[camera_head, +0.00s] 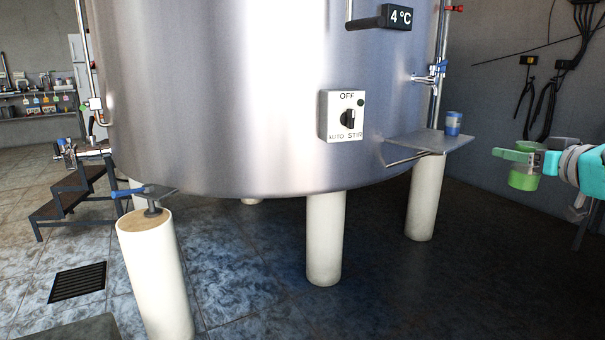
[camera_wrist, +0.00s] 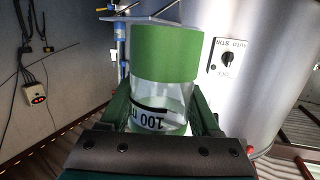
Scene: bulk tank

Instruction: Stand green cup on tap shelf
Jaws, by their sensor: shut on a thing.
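The green cup (camera_head: 524,179), clear at one end and green at the other, is in my gripper (camera_head: 531,160) at the right of the head view. It is held in the air, green end down, right of the tap shelf (camera_head: 430,141) and apart from it. In the wrist view the cup (camera_wrist: 165,55) sits between both fingers of my gripper (camera_wrist: 163,112), with upside-down "100" marks on its clear part. The shelf is a grey plate against the tank's right side, partly hidden behind the cup in the wrist view.
A blue cup (camera_head: 453,123) stands on the shelf's right part. A tap with a blue handle (camera_head: 437,70) is above the shelf. A switch box (camera_head: 342,115) is on the tank (camera_head: 220,100). The shelf's front left part is clear. Cables hang on the right wall.

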